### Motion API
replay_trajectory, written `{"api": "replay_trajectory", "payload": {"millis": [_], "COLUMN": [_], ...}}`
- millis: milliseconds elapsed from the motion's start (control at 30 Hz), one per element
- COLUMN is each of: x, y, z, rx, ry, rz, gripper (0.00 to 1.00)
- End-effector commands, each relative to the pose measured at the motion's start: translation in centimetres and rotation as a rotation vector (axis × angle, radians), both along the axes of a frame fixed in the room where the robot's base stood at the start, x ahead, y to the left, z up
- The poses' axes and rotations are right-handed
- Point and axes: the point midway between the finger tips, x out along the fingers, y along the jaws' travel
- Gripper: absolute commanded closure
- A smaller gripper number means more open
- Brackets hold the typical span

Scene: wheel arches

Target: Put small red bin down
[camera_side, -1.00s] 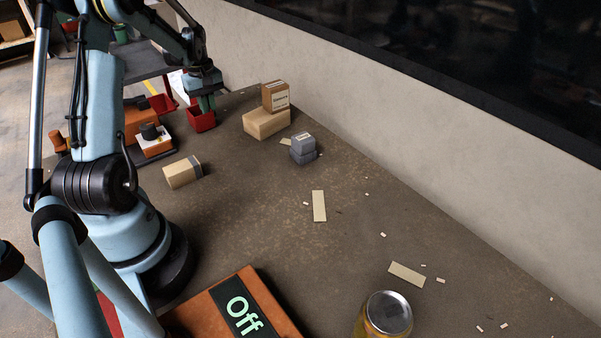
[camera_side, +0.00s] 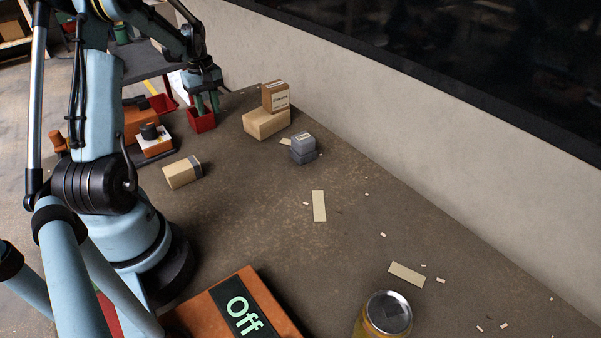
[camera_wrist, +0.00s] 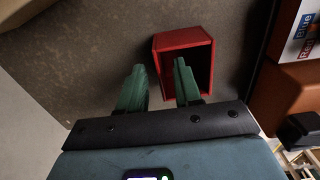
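I see a gap between the fingers and the wall, so the gripper is open.
Stacked cardboard boxes (camera_side: 266,123) stand right of the bin, with small grey boxes (camera_side: 303,149) nearer. An orange device (camera_side: 156,141) is left of it, and another red bin (camera_side: 163,103) lies behind. A cardboard box (camera_side: 182,173) lies nearer. The table's middle is mostly clear.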

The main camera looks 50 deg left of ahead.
Motion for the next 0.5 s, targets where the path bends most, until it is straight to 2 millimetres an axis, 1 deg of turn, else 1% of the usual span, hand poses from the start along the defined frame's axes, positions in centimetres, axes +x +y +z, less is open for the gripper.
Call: {"api": "replay_trajectory", "payload": {"millis": [300,500], "x": [0.0,0.0], "y": [0.0,0.0], "z": [6.2,9.4], "rx": [0.0,0.0], "ry": [0.0,0.0], "rz": [0.0,0.0], "gripper": [0.67,0.67]}}
